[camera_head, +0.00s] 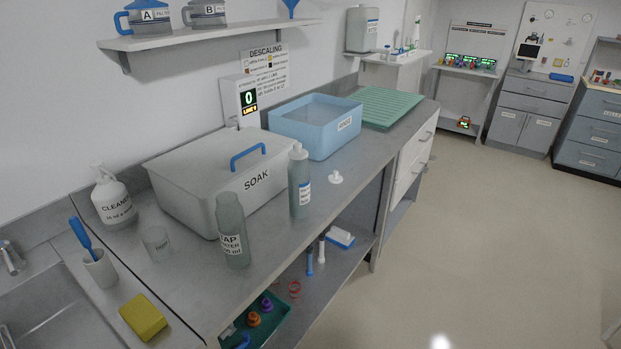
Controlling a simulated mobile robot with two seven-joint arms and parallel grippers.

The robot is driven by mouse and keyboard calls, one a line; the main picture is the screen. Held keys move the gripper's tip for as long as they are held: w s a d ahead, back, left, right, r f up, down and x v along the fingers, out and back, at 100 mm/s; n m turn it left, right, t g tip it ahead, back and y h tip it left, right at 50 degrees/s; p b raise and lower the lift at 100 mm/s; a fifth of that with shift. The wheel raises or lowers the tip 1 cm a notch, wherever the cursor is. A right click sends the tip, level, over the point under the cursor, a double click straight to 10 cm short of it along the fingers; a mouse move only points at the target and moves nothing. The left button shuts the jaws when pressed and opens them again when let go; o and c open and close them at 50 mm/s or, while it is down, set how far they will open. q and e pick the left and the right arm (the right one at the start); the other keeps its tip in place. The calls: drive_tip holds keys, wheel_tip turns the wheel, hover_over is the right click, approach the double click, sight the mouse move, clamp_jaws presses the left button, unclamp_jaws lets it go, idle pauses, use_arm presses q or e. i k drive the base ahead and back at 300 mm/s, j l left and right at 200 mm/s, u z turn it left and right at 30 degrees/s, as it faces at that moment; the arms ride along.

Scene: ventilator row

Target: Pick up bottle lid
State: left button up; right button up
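A small white bottle lid (335,178) lies on the grey counter near its front edge, with a small knob showing on top. To its left stands an upright grey-green bottle (300,186) with a white cap and a label. Further left, a similar bottle labelled TAP WATER (232,232) stands upright with no lid visible on it. Neither of my grippers shows in this view.
A grey SOAK box (185,170) with a blue-handled lid and a blue RINSE basin (345,137) stand behind the bottles. A green ribbed mat (392,104) lies beyond. Counter (352,192) around the lid is clear. A lower shelf holds a tray (285,328) and tools.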

sight(335, 177)
drive_tip(key=i+l+u, duration=0.2)
drive_tip(key=u, duration=0.2)
drive_tip(key=i+l+u, duration=0.1)
drive_tip(key=l+u, duration=0.3)
drive_tip(key=i+l+u, duration=0.15)
drive_tip(key=l, duration=0.3)
drive_tip(key=l+u, duration=0.15)
drive_tip(key=l, duration=0.35)
drive_tip(key=i+l, duration=0.1)
drive_tip(key=l, duration=0.4)
drive_tip(key=i+l, duration=0.1)
drive_tip(key=l, duration=0.4)
drive_tip(key=i+l+u, duration=0.1)
drive_tip(key=l, duration=0.35)
drive_tip(key=i+l, duration=0.1)
drive_tip(key=l, duration=0.4)
drive_tip(key=i+l, duration=0.1)
drive_tip(key=l, duration=0.4)
